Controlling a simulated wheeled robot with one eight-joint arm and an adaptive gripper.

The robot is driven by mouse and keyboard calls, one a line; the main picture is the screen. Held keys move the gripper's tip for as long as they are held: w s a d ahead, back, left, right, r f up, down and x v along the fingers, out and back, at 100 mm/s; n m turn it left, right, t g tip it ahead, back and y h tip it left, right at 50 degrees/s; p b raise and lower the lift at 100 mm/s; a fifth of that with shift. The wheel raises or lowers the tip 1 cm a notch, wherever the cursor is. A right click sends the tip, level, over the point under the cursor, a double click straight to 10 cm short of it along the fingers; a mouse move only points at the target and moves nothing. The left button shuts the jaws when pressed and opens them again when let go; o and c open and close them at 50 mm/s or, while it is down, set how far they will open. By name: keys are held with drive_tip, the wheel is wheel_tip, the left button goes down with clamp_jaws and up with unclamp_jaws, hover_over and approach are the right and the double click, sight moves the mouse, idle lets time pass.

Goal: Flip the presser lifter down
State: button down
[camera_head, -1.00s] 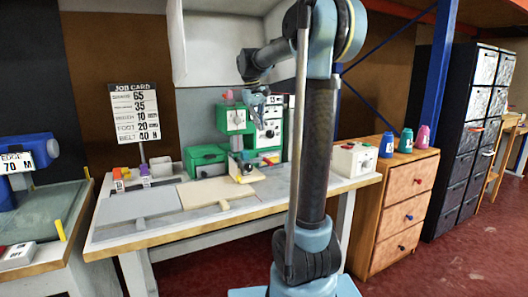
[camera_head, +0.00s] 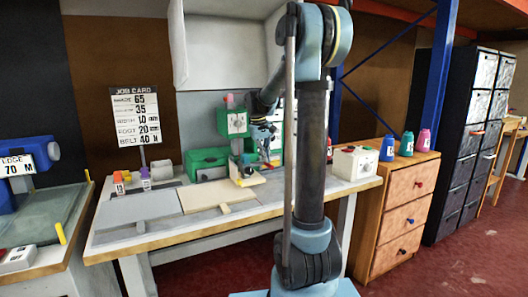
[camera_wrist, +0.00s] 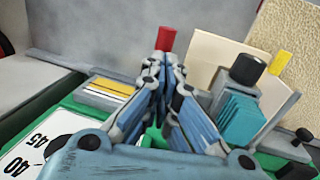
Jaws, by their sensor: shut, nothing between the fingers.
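The green binding machine (camera_head: 233,122) stands at the back of the workbench, with its black knob and pale work plate in front. My gripper (camera_head: 268,158) is low at the machine's right side, partly hidden by my arm. In the wrist view my gripper (camera_wrist: 165,68) is shut and empty, its fingers close together. A red-tipped piece (camera_wrist: 166,38) shows just beyond the fingertips; it may be the presser lifter, but its lower part is hidden. I cannot tell whether the fingers touch it. A black knob (camera_wrist: 248,68) and teal block (camera_wrist: 238,113) are right of the fingers.
A numbered dial (camera_wrist: 25,158) is at the lower left of the wrist view. A yellow peg (camera_wrist: 280,63) stands farther back.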

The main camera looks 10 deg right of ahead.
sight(266, 164)
drive_tip(key=shift+f, duration=0.3)
drive_tip(key=shift+f, duration=1.4)
drive_tip(key=shift+s, duration=0.1)
drive_tip(key=shift+r, duration=0.15)
wheel_tip(266, 164, up, 14)
drive_tip(key=a, duration=0.2)
drive_tip(key=shift+s+a+f, duration=0.2)
drive_tip(key=shift+s+a, duration=0.1)
